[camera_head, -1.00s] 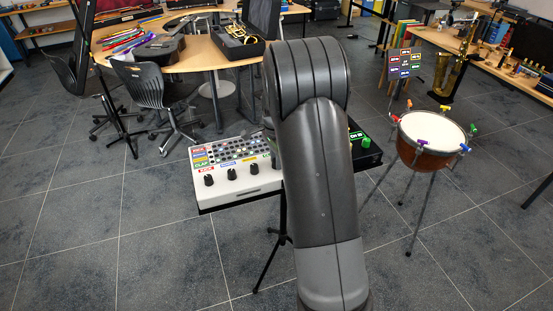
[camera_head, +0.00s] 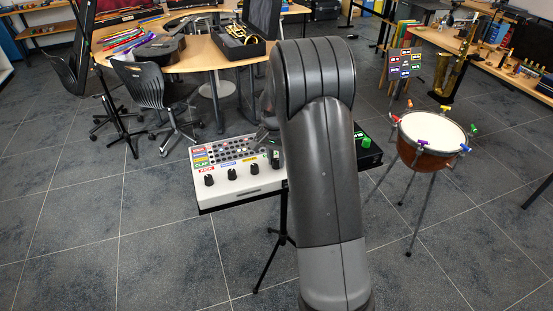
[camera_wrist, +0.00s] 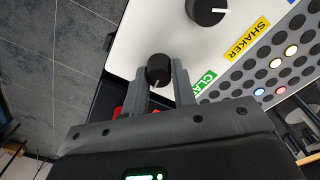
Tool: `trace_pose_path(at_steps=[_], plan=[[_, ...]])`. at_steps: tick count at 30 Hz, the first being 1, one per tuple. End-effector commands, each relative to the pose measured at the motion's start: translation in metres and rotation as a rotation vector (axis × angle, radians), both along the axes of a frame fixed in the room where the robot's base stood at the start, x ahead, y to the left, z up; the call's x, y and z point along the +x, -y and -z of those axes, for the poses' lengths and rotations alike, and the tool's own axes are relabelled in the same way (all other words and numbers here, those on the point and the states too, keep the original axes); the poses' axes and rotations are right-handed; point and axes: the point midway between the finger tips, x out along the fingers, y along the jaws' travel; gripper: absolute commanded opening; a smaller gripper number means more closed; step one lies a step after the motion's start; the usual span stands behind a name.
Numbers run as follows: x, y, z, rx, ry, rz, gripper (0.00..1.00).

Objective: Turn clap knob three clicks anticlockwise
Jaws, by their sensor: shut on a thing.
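The white drum machine (camera_head: 240,184) has a row of black knobs along its front. In the wrist view the clap knob (camera_wrist: 158,66) is black and round, beside the green CLAP label (camera_wrist: 204,82), which a finger partly covers. My gripper (camera_wrist: 160,79) is shut on this knob, with one finger on each side. A short pale mark shows at the knob's lower edge; its full pointer is hidden. In the head view my gripper (camera_head: 272,148) is small and dark at the right end of the knob row, partly hidden by my arm.
The shaker knob (camera_wrist: 206,10), with a white pointer, sits close by near its yellow SHAKER label (camera_wrist: 247,40). A grid of round pads (camera_wrist: 270,75) lies beside the labels, some lit. A black unit with a green knob (camera_head: 362,142) stands right of the drum machine.

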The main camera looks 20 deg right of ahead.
Motion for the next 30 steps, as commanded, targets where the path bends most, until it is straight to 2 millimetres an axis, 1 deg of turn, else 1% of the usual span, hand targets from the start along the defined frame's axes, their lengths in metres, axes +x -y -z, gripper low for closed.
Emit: trace_pose_path(at_steps=[18, 24, 30], plan=[[0.0001, -0.0012, 0.0004, 0.0, 0.0, -0.576, 0.02], [0.0, -0.0015, 0.0005, 0.0, 0.0, -0.73, 0.02], [0.0, -0.0015, 0.0005, 0.0, 0.0, -0.839, 0.02]])
